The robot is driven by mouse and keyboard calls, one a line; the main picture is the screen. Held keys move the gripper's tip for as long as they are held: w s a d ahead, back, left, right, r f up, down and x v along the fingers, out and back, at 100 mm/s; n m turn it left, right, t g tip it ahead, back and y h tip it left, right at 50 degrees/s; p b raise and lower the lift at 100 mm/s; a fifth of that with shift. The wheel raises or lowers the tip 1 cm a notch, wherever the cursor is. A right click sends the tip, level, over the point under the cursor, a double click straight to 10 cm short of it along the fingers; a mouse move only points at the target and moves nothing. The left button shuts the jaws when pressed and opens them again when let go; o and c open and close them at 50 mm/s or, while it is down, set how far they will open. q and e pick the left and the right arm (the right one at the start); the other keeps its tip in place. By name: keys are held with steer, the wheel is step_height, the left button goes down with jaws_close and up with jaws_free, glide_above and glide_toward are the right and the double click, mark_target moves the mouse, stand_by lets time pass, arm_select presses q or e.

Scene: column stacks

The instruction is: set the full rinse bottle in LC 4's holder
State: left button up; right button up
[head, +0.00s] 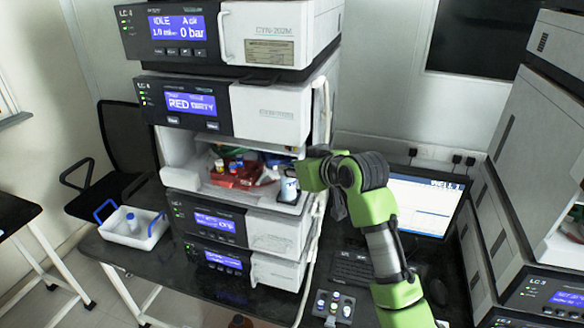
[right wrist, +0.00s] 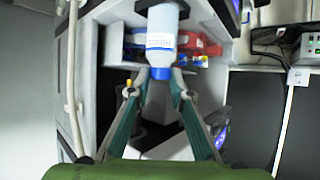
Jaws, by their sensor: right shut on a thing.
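The rinse bottle (right wrist: 162,38), clear-white with a pale label and a blue cap, shows in the right wrist view. My right gripper (right wrist: 160,80) is shut on it near the cap. In the head view the bottle (head: 288,190) is at the right end of an open bay in the LC 4 stack (head: 268,108); my right gripper (head: 300,175) reaches it from the right. The bay holds a red holder (head: 228,180) with small coloured-cap bottles. I cannot tell whether the held bottle touches the bay floor. My left gripper is out of view.
A white carrier (head: 122,238) with blue handles and a bottle in it stands left of the stack. A monitor (head: 425,205), a keyboard (head: 355,268) and a small vial tray (head: 333,305) are right of it. Another instrument stack (head: 515,170) stands far right.

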steer(key=o, duration=1)
